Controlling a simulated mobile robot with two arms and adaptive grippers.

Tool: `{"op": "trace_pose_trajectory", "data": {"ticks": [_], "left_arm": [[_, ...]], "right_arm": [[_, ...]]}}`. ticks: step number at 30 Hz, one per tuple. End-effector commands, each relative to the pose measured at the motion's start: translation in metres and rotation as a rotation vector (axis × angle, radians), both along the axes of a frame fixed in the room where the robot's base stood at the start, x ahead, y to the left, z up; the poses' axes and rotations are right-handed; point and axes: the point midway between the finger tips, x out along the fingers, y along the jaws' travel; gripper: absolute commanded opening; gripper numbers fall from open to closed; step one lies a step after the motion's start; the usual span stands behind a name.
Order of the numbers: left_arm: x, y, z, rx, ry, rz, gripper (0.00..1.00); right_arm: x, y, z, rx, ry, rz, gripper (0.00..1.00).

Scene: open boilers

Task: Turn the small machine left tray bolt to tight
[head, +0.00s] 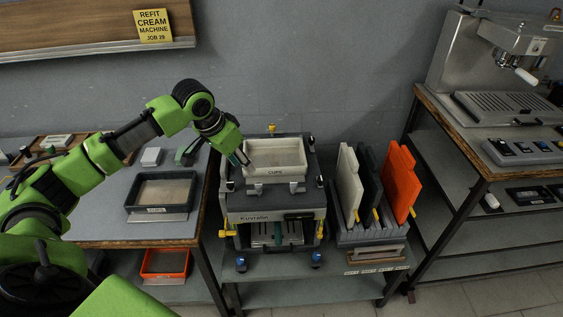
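The small machine (270,215), grey with a "Fuvralin" label, stands in the middle of the head view. A white "CUPS" tray (276,173) sits on its top. Yellow handles show at its left (226,231) and right (321,230) front, and blue knobs lie low at left (241,264) and right (316,260). I cannot tell for sure which part is the left tray bolt. My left gripper (241,158) is at the machine's upper left, close beside the white tray's left edge. Its fingers are small and partly hidden, so their opening is unclear. My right gripper is out of view.
The left table holds a dark bin (161,190) and a small white block (151,156); an orange bin (165,263) is below. White, black and orange panels (399,185) stand upright close right of the machine. A metal coffee machine (500,60) stands on the right bench.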

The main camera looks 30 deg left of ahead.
Motion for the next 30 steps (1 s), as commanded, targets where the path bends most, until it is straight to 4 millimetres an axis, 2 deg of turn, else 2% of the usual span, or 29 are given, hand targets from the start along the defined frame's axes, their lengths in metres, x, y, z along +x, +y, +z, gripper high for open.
{"op": "trace_pose_trajectory", "data": {"ticks": [2,5,21,25,30], "left_arm": [[-0.001,0.002,0.004,0.0,0.004,0.003,0.34],[0.003,0.001,-0.005,-0.004,0.006,0.004,0.34],[0.041,-0.009,-0.101,-0.002,0.003,0.003,0.34],[0.047,-0.01,-0.115,-0.001,0.002,0.005,0.34],[0.05,-0.01,-0.122,0.0,0.0,0.003,0.34]], "right_arm": [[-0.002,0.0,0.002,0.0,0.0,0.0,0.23],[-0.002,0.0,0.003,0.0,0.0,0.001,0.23],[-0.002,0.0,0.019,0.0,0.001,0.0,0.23],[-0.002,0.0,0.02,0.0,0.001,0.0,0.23],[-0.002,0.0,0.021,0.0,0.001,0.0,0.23]]}}
